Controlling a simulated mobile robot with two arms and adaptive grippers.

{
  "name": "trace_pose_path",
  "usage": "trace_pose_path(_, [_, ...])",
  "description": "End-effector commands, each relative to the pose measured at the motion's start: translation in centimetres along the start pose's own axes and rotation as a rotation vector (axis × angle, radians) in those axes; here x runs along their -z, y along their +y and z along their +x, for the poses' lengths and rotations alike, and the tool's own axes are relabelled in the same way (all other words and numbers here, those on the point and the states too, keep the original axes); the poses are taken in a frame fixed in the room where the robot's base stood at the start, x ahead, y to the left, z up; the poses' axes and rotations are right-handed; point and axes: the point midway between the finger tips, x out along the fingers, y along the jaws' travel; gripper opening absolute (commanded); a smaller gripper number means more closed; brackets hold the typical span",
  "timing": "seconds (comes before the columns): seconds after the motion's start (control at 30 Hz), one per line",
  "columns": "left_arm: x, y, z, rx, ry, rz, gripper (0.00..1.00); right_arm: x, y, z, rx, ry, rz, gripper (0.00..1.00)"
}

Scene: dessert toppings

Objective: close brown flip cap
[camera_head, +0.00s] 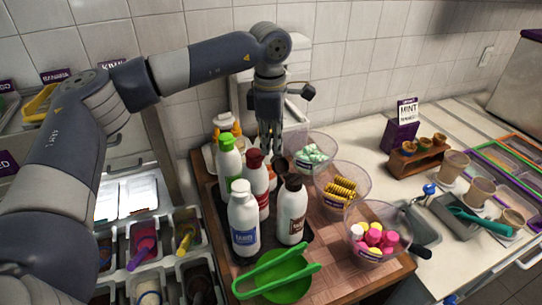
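A white bottle (291,215) with a dark brown cap (293,182) stands upright at the front right of a bottle group. A dark rounded piece (280,167) shows just behind and above the brown cap; it looks like the raised lid, but I cannot be sure. My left gripper (270,150) points down behind the bottles, above and slightly left of the brown cap. Its fingers look close together, and the bottles partly hide the tips, so their opening is unclear. I see no contact with the brown cap. My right gripper is out of view.
Clear bowls of mint (311,150), yellow-brown (341,190) and pink-yellow (373,235) toppings stand right. Green tongs on a green bowl (284,285) lie in front.

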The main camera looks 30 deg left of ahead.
Motion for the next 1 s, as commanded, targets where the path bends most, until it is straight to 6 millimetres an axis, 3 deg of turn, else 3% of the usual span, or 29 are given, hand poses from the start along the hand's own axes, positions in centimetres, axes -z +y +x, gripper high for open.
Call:
trace_pose_path(0.03, [-0.2, -1.2, 2.3, 0.041, 0.022, 0.013, 0.0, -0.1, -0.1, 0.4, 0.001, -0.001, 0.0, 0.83])
trace_pose_path(0.17, [-0.2, -1.2, 2.0, 0.04, 0.021, 0.011, 0.0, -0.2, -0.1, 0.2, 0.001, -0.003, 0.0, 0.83])
trace_pose_path(0.8, [-0.2, -0.6, -5.8, 0.028, 0.016, 0.001, 0.0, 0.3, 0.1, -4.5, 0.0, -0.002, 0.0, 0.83])
trace_pose_path(1.0, [-0.1, -0.6, -6.6, 0.028, 0.017, 0.0, 0.0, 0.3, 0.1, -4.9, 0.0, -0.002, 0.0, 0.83])
